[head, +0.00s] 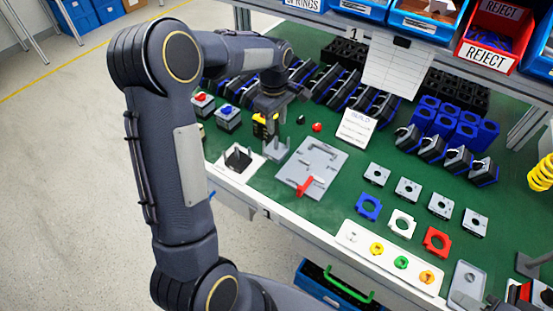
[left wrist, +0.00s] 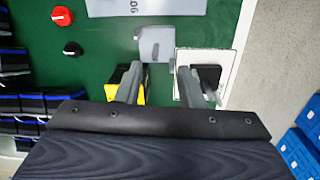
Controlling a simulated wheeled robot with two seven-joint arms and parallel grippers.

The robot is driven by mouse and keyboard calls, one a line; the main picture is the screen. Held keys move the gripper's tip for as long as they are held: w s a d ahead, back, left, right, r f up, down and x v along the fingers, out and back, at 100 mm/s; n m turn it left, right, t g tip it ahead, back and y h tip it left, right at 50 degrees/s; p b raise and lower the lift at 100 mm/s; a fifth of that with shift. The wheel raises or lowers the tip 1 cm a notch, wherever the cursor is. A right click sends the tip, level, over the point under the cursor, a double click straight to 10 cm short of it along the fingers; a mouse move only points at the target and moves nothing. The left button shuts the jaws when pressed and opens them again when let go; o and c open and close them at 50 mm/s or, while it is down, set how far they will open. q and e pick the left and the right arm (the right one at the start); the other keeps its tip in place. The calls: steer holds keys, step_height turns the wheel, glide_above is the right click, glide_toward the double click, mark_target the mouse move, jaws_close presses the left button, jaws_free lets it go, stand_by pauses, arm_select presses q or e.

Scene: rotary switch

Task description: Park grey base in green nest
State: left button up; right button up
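My left gripper (head: 275,138) points down over the back left of the green table. Its fingers stand apart in the left wrist view (left wrist: 160,72), with nothing clearly gripped between them. A light grey square base (head: 276,152) lies on the table at the fingertips; it also shows in the left wrist view (left wrist: 156,44), just beyond the fingers. A black block (head: 238,157) sits on a white plate beside it. Several grey square bases with round centres (head: 376,174) lie to the right. I cannot pick out a green nest. My right gripper is not clearly seen.
A grey fixture plate (head: 325,160) with a red lever (head: 304,187) lies right of the gripper. A yellow block (head: 262,126) stands close to the fingers. Blue, white and red frames (head: 437,241) and a white strip with coloured knobs (head: 357,242) lie near the front edge.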

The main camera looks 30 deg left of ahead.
mark_target(276, 149)
arm_select(q)
steer(key=shift+n, duration=0.6)
steer(key=f, duration=0.3)
steer(key=f+p, duration=0.1)
steer(key=f, duration=0.2)
steer(key=w+f, duration=0.1)
steer(key=f, duration=0.3)
steer(key=shift+a, duration=0.4)
steer(key=shift+c, duration=0.4)
steer(key=shift+r, duration=0.1)
jaws_close()
